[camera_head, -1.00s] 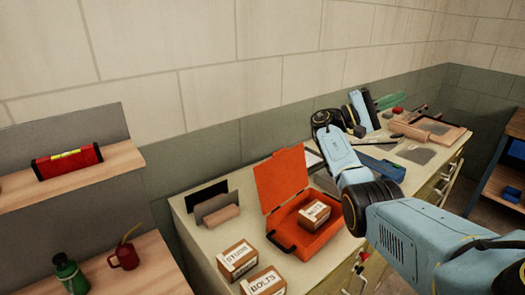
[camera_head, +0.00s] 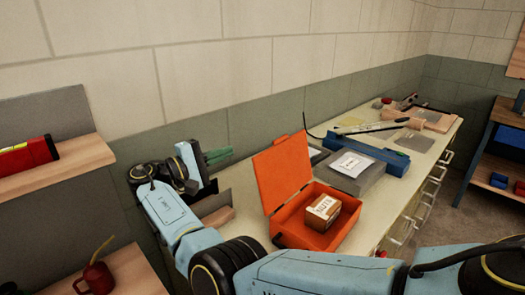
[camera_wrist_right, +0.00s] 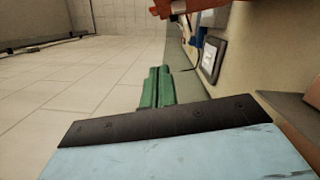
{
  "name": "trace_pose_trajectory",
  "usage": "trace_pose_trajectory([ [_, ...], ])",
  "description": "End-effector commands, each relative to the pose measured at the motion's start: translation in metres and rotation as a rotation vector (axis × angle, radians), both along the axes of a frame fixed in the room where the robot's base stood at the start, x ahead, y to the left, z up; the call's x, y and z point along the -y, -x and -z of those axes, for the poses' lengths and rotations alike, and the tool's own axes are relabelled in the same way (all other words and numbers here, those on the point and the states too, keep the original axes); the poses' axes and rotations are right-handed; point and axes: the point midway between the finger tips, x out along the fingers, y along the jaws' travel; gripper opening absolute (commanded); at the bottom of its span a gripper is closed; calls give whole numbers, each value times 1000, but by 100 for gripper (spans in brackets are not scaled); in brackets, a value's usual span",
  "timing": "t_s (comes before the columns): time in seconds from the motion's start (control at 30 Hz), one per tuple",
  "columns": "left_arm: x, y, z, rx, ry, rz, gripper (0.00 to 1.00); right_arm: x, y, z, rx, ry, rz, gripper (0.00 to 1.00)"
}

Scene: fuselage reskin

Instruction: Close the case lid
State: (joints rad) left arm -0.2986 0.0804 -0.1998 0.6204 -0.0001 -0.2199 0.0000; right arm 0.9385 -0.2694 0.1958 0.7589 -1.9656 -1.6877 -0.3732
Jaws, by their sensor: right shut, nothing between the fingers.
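The orange case (camera_head: 318,232) sits on the workbench with its lid (camera_head: 281,172) standing open, tilted back toward the wall. A cardboard box marked NUTS (camera_head: 322,212) lies inside the case. My right gripper (camera_head: 219,155) has green fingers, shut and empty. In the head view it is left of the lid, above the bench and apart from the lid. The right wrist view shows the shut green fingers (camera_wrist_right: 157,88) and an orange part, probably the lid (camera_wrist_right: 182,8), at the top edge. My left gripper is not in view.
My right arm crosses the front of the head view and hides the near bench. A grey box with a white label (camera_head: 350,165) and a blue tool (camera_head: 372,150) lie right of the case. A red-and-yellow level (camera_head: 25,155) lies on the left shelf.

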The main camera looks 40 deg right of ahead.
Motion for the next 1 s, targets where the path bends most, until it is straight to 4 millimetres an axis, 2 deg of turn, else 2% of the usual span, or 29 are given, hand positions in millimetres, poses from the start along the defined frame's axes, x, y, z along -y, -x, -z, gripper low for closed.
trace_pose_trajectory([
  [0.17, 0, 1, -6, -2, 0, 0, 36, 20, 2, -3, 0, 0, 4, 0],
  [0.53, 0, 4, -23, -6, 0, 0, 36, 99, 7, -9, 0, 0, 5, 0],
  [1.0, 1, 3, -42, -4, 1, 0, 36, 105, 42, -17, 0, 0, 1, 0],
])
